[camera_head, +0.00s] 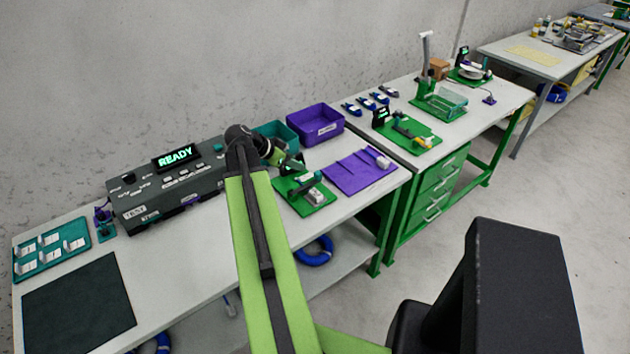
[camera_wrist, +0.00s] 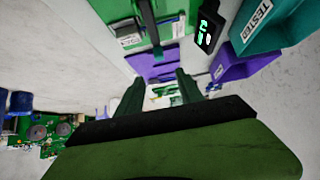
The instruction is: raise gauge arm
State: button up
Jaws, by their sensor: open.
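A green gauge plate (camera_head: 296,205) lies on the near bench, to the right of the grey tester box. A pale block (camera_head: 316,196) sits on it. In the wrist view the plate (camera_wrist: 172,12) is at the top, with a dark bar (camera_wrist: 148,22) running over it, which looks like the gauge arm. A black display (camera_wrist: 207,38) with green lit digits is beside it. My gripper (camera_wrist: 158,86) is open and empty, its two fingers apart and pointing toward the plate. In the head view my gripper (camera_head: 283,159) is just behind the plate and partly covers its far side.
The tester box (camera_head: 165,185) shows READY. A teal bin (camera_head: 283,132) and a purple bin (camera_head: 316,124) stand behind. A purple mat (camera_head: 350,175) lies to the right. A dark mat (camera_head: 75,305) and teal tray (camera_head: 50,250) are at the left. Bench space lies in front of the tester.

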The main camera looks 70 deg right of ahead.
aim_at(317, 172)
jog(key=b+x, duration=0.8)
jog(key=x, duration=0.5)
jog(key=shift+d+f, duration=0.1)
jog(key=shift+f, duration=0.3)
jog(key=shift+s+d+f+b, duration=0.15)
jog(key=shift+d+b, duration=0.1)
jog(key=shift+b, duration=0.1)
jog(key=shift+c, duration=0.4)
grip_shut()
